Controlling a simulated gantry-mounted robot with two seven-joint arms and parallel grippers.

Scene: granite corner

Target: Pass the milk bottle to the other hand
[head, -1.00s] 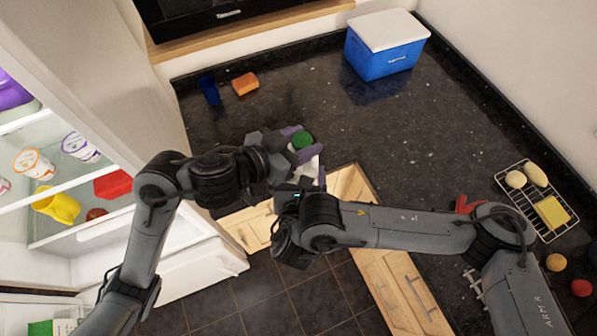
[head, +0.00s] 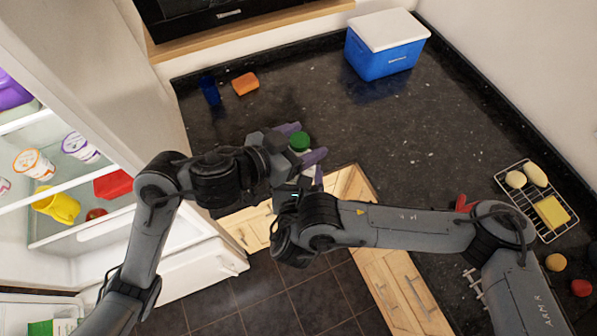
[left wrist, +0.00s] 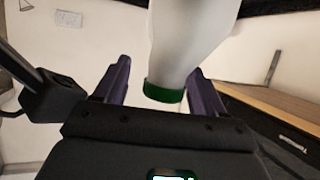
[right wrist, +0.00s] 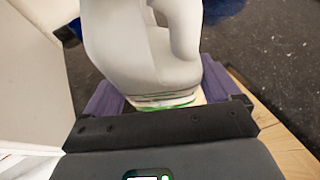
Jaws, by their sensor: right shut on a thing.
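The white milk bottle (head: 307,172) with a green cap (head: 299,141) is held over the counter's front edge. My right gripper (right wrist: 160,85) is shut on the bottle; its purple fingers stand either side of the white body in the right wrist view. In the head view that gripper is mostly hidden behind my right arm. My left gripper (head: 311,141) is open, with one finger on each side of the cap end. In the left wrist view the bottle (left wrist: 190,40) lies between the left fingers, with a clear gap beside the left-hand one.
The dark counter (head: 420,130) is mostly clear. A blue cup (head: 209,90), orange sponge (head: 245,84) and blue-white cooler (head: 385,50) stand at the back. A wire rack (head: 540,205) with food is at right. An open fridge (head: 95,215) is at left.

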